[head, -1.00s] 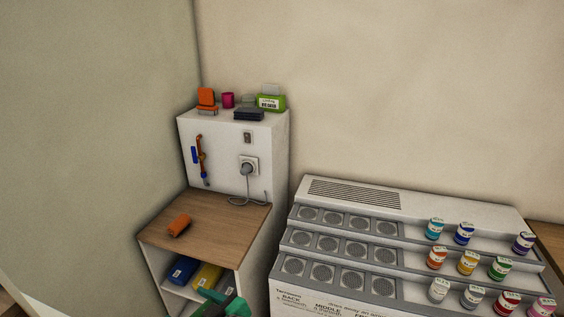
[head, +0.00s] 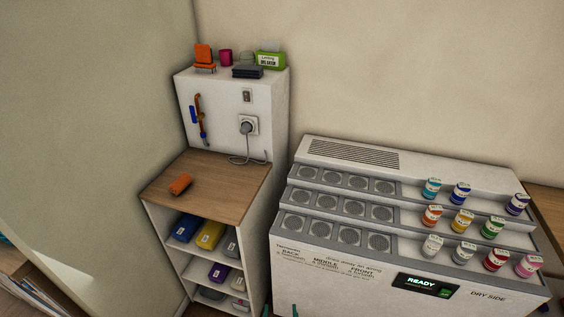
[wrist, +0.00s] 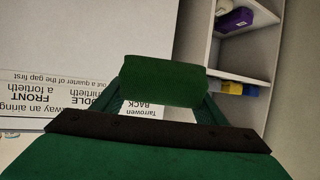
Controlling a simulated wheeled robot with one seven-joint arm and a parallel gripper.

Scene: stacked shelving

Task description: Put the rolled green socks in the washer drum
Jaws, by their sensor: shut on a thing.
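The rolled green socks (wrist: 165,80) show as a dark green roll in the wrist view. My gripper (wrist: 163,88) is shut on them, with a green finger at each end of the roll. In the head view only small green tips show at the bottom edge, apparently my gripper's, and the socks cannot be made out there. No washer drum can be made out in either view.
A white stepped rack (head: 345,262) with round grilles, several coloured jars and a READY display (head: 427,284) stands at right. At left, a cubby unit (head: 157,218) holds coloured packets. An orange roll (head: 180,184) lies on its wooden top. The rack front lies close in the wrist view.

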